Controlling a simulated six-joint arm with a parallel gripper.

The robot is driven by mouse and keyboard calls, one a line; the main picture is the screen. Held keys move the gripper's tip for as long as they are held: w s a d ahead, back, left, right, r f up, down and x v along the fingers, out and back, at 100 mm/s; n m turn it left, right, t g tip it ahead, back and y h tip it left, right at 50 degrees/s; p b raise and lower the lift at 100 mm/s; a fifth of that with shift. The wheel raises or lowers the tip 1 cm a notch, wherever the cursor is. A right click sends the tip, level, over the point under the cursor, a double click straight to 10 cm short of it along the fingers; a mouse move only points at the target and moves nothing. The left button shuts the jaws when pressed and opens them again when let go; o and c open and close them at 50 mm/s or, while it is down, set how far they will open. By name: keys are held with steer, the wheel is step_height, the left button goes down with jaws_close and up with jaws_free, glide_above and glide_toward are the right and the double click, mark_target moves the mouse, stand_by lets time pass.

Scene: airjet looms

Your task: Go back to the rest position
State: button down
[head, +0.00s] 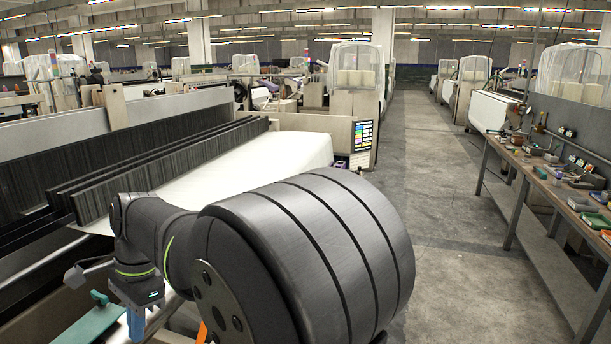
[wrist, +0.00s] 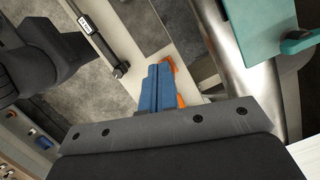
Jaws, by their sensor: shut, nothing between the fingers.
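My gripper (head: 136,323) hangs at the lower left of the head view, beside the loom and partly cut off by the bottom edge. In the wrist view its blue fingers (wrist: 157,88) are together and hold nothing. An orange part (wrist: 181,99) shows just behind the fingers; I cannot tell what it is. My own dark arm links fill the lower middle of the head view and hide part of the loom.
A loom with dark thread frames (head: 150,160) and white cloth (head: 255,160) stands beside my arm. A teal part (head: 97,322) is close to the gripper. A workbench (head: 545,185) with tools lines the right side. The grey aisle (head: 425,150) is clear.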

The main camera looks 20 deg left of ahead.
steer(key=w+n+h, duration=0.1)
steer(key=w+n, duration=0.3)
steer(key=w, duration=0.5)
steer(key=shift+d, duration=0.2)
steer(key=c, duration=0.6)
jaws_free()
steer(key=o, duration=0.3)
steer(key=shift+s+a+r+n, duration=0.1)
steer(key=shift+a+r+n, duration=0.1)
steer(key=shift+r+n, duration=0.1)
steer(key=o, duration=0.3)
steer(key=s+a+r+n+t+y, duration=0.1)
steer(key=a+r+n+y, duration=0.1)
steer(key=a+r+n, duration=0.2)
step_height(320, 180, up, 3)
steer(key=n, duration=0.3)
steer(key=shift+s+f, duration=0.2)
steer(key=s+a+r+n+t+y, duration=0.2)
steer(key=s+a+r+n+y, duration=0.15)
steer(key=r+n, duration=0.6)
steer(key=x, duration=1)
steer(key=shift+d+f+h, duration=0.2)
steer(key=shift+h, duration=0.15)
